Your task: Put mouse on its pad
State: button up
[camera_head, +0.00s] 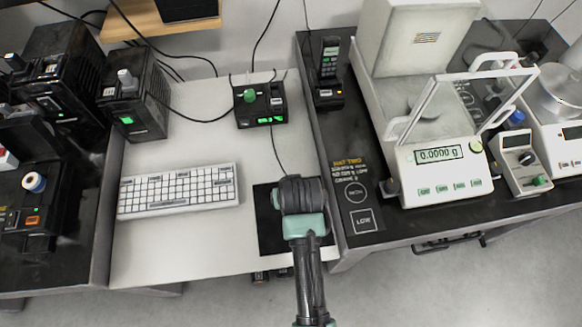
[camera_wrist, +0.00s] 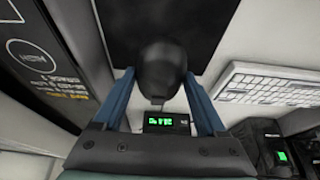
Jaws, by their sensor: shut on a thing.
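The black mouse (camera_wrist: 163,65) sits between the two blue fingers of my gripper (camera_wrist: 157,77) in the wrist view. The fingers are shut on its sides. The black mouse pad (camera_wrist: 212,25) lies beyond and around the mouse in that view. In the head view the pad (camera_head: 267,228) lies on the white table's front right part, and my arm covers its right portion. There my wrist hides the mouse and the fingers. I cannot tell whether the mouse touches the pad or hangs just above it.
A white keyboard (camera_head: 178,190) lies left of the pad; it also shows in the wrist view (camera_wrist: 270,84). A black device with a green display (camera_head: 260,106) stands behind the pad. A balance (camera_head: 440,170) stands on the dark table at right. White tabletop between keyboard and pad is clear.

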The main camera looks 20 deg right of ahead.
jog(key=shift+f, duration=2.85)
jog(key=shift+b, duration=0.3)
jog(key=shift+f, duration=0.15)
jog(key=o, duration=1.4)
jog(key=p+v, duration=0.2)
jog(key=v, duration=1)
jog(key=shift+s, duration=0.1)
